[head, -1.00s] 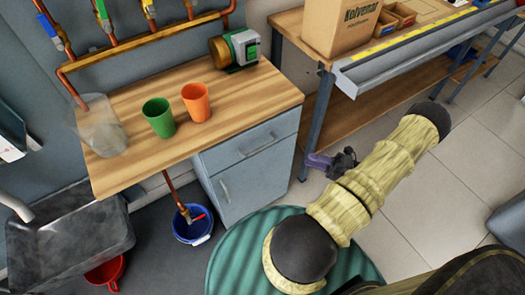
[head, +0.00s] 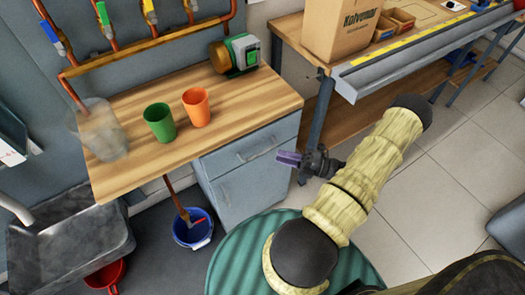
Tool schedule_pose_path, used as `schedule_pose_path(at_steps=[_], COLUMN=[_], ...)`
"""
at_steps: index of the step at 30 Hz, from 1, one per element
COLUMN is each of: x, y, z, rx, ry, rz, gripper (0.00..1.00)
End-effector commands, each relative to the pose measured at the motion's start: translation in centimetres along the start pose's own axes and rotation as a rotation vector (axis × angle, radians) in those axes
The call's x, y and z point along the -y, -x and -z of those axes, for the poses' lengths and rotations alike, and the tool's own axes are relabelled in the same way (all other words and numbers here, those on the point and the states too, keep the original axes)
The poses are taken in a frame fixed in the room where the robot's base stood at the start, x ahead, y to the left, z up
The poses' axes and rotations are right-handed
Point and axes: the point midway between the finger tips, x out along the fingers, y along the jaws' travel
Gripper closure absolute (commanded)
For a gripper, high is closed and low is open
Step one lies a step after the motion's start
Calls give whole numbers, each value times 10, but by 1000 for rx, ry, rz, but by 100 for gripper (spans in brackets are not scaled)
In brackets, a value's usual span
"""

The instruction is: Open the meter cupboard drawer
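The meter cupboard (head: 262,187) is a grey-blue unit under the right end of a wooden worktop. Its drawer (head: 238,150) is at the top, flush with the front, with a horizontal bar handle (head: 256,149). A door with its own handle (head: 224,195) is below. My gripper (head: 290,158), with purple fingers, is to the right of the drawer handle, apart from it in the picture. The finger gap is too small to make out. My arm reaches in from the lower right.
A green cup (head: 159,122), an orange cup (head: 196,107) and a clear container (head: 101,130) stand on the worktop (head: 250,95). A blue bucket (head: 192,232) is on the floor left of the cupboard. A workbench (head: 318,125) stands close on the right.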

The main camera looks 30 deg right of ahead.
Motion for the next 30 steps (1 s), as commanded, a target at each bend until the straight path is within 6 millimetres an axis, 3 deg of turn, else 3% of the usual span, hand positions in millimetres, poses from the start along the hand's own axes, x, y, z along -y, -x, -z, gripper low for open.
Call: schedule_pose_path(at_steps=[12,24,29,30], x=[0,0,0,0], y=[-68,-77,-77,-77], z=[0,0,0,0], rx=[-1,1,1,1], ry=[-1,1,0,1], rz=[-1,0,0,0], gripper=[68,68,99,100])
